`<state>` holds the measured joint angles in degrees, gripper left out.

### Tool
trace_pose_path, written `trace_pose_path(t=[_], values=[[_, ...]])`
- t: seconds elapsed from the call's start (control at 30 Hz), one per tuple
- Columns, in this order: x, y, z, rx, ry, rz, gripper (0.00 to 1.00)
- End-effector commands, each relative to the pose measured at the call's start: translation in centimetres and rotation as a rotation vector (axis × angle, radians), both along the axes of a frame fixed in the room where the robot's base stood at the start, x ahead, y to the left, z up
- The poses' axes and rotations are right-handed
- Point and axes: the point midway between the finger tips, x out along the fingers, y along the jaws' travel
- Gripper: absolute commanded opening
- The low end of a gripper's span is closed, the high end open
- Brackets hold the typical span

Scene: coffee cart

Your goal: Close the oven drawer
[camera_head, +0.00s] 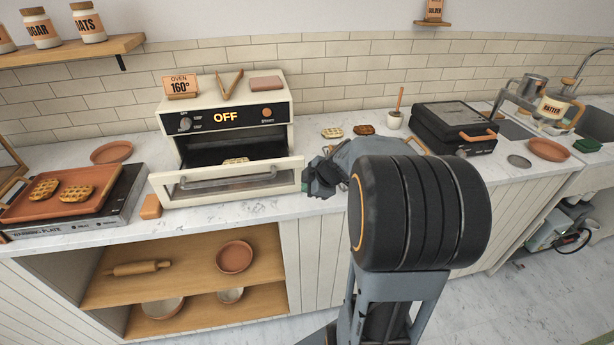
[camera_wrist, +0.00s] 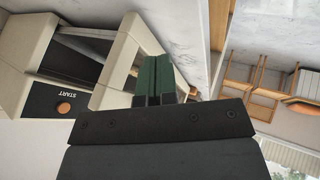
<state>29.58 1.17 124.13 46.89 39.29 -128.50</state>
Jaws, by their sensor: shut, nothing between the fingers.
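The cream oven (camera_head: 226,112) stands on the counter against the tiled wall, its display reading OFF. Its drawer (camera_head: 227,184) is pulled out toward the front, with a glass front and a metal handle. A waffle (camera_head: 236,161) lies inside it. My gripper (camera_head: 322,178) is at the right end of the drawer front, with its fingers together and empty; part of it is hidden by my arm. In the wrist view the green fingertips (camera_wrist: 153,80) are beside the cream drawer front (camera_wrist: 118,62); I cannot tell whether they touch it.
A warming plate (camera_head: 75,209) with a terracotta tray (camera_head: 98,181) and waffles stands left of the oven. A black waffle iron (camera_head: 452,124) stands to the right. Tongs (camera_head: 229,84) lie on the oven.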

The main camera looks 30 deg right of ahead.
Motion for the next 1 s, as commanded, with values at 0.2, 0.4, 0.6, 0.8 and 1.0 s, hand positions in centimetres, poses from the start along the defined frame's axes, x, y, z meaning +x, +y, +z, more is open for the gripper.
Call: trace_pose_path(t=[0.2,0.4,0.6,0.8,1.0], values=[[2.4,-0.9,0.5,0.001,-0.002,-0.002,0.0],[3.3,-1.2,0.4,-0.001,-0.003,-0.003,0.0],[3.4,-1.2,0.3,-0.001,-0.003,-0.002,0.0],[3.4,-1.2,0.3,-0.001,-0.003,-0.002,0.0],[4.8,-1.5,0.0,-0.002,-0.005,0.004,0.0]])
